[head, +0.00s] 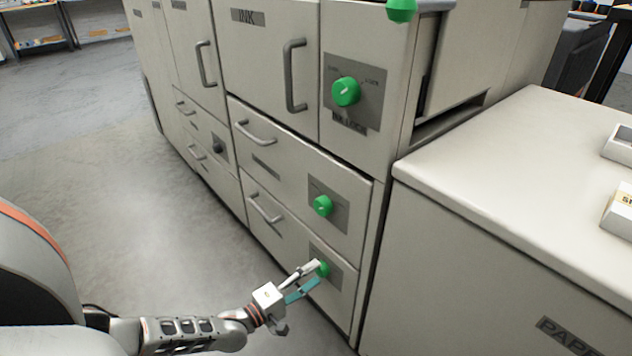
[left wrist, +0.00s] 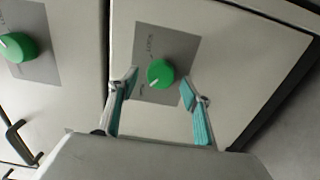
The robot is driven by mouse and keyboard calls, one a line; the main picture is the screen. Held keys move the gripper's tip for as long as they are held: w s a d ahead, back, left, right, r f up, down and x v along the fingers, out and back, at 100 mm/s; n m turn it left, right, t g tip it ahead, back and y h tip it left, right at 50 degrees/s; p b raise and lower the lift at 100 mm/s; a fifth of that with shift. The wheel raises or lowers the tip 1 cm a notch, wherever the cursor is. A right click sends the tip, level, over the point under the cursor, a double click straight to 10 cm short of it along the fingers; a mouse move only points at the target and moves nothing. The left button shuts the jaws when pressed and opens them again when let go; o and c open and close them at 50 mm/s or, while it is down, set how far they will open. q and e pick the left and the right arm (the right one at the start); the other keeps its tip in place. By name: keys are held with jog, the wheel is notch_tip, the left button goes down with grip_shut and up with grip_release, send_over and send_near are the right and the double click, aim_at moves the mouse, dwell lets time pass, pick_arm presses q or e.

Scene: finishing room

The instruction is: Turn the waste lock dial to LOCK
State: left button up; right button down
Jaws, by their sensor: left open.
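A green dial (head: 323,268) sits on a grey plate on the lowest drawer. In the left wrist view this dial (left wrist: 160,73) has a white pointer line aimed to the lower left, toward a small mark I cannot read. The word LOCK stands on the plate above the dial. Whether the drawer is labelled waste is not readable. My left gripper (head: 317,273) is open, its fingers on either side of the dial. In the left wrist view its teal-padded fingertips (left wrist: 161,81) flank the dial with gaps showing; contact is not visible. My right gripper is not in view.
A similar green dial (head: 322,205) is on the drawer above, and another (head: 346,91) is higher beside the INK door (head: 266,50). Bar handles (head: 265,208) stick out from the drawers. A pale cabinet (head: 480,230) stands at the right. The floor (head: 150,220) at left is clear.

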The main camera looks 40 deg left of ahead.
pick_arm(q)
jog(key=shift+w, duration=0.7)
jog(key=c, duration=1.1)
